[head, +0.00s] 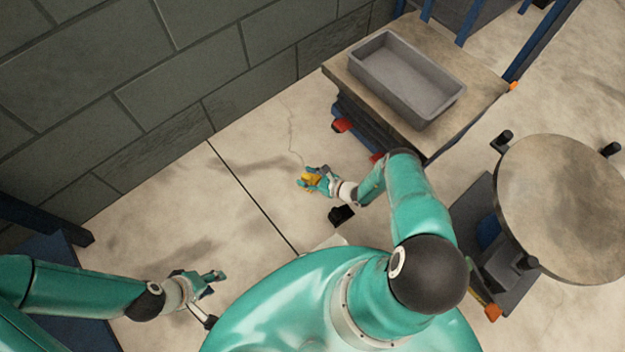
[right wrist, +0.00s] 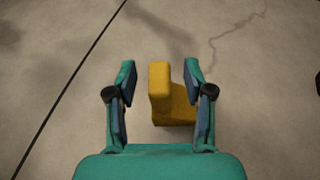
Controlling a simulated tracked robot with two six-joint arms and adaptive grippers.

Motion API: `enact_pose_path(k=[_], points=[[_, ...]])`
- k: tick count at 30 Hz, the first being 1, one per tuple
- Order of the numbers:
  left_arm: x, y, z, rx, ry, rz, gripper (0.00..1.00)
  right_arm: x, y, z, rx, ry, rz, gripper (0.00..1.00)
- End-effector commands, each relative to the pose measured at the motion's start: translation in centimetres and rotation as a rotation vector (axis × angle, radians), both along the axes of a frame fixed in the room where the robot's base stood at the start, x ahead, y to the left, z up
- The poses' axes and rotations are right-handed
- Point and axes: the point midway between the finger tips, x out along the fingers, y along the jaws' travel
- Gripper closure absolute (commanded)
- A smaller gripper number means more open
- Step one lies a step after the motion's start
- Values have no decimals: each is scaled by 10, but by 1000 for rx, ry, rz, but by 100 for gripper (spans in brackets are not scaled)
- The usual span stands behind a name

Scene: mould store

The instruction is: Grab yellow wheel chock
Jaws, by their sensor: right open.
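The yellow wheel chock (right wrist: 160,80) lies on the concrete floor. In the right wrist view it stands between the two fingers of my right gripper (right wrist: 160,82), which is open with gaps on both sides of the chock.
A low cart (head: 480,90) carrying a grey tray (head: 378,78) stands beyond the chock to the upper right. A round-topped stand (head: 565,205) is at the right. A small black block (head: 341,215) lies near my right wrist. A block wall (head: 180,70) runs behind. Floor left of the chock is clear.

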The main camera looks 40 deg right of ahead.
Motion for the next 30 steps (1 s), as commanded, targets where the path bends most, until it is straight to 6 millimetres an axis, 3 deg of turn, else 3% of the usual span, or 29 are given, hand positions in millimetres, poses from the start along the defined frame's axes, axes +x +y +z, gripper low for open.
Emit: enact_pose_path(k=[8, 18, 30], points=[[0, 0, -2, 0, 0, 0, 60, 4, 2, -2, 0, 0, -1, 48], [0, 0, -2, 0, 0, 0, 60, 4, 1, -2, -1, 1, -1, 100], [0, 0, -1, 0, 0, 0, 60, 4, 1, -1, -1, 0, -2, 100]])
